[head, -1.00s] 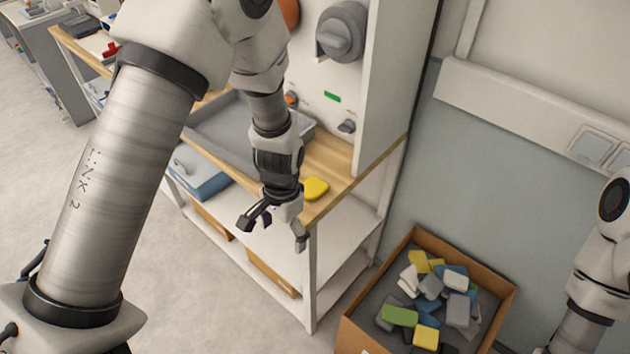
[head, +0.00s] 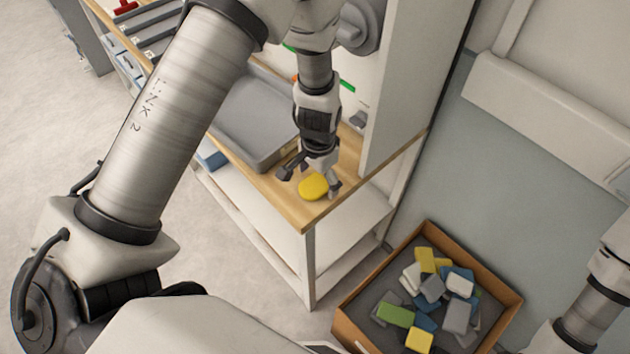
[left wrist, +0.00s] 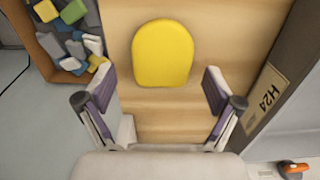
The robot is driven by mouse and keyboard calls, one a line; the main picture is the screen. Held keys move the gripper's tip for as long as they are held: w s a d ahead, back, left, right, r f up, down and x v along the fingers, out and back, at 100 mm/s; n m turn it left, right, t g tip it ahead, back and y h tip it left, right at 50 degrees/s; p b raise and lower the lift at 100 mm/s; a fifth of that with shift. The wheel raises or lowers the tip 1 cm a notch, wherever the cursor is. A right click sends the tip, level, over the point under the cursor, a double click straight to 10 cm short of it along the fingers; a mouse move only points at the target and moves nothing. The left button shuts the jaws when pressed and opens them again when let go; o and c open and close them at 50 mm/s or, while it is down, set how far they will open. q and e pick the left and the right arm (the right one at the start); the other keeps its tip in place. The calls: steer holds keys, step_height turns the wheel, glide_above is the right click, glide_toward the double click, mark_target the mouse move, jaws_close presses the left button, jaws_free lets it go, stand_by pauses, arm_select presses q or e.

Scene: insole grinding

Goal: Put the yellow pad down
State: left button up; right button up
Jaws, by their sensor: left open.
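The yellow pad (head: 313,187) lies flat on the wooden bench top near its front corner in the head view. In the left wrist view the pad (left wrist: 162,53) lies on the wood just beyond and between the fingertips, with one rounded end and one flatter end. My left gripper (head: 309,180) is over the pad in the head view. In the left wrist view the gripper (left wrist: 160,88) is open, its purple-lined fingers apart, and neither finger touches the pad. My right gripper is out of view; only part of that arm shows at the right edge.
A grey tray (head: 262,145) stands on the bench left of the pad. A cardboard box (head: 349,334) of mixed colored pads sits on the floor at the right. A white upright panel (head: 415,85) borders the bench. A label reading H24 (left wrist: 268,97) is beside the wood.

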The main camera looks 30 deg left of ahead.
arm_select(q)
steer(key=shift+w+a+f, duration=0.1)
steer(key=shift+w+f, duration=0.2)
steer(key=shift+f, duration=0.1)
steer(key=shift+s+r, duration=0.2)
steer(key=shift+s, duration=0.15)
steer(key=c, duration=0.8)
steer(key=shift+w, duration=0.1)
steer(key=shift+c, duration=0.2)
steer(key=shift+c, duration=0.3)
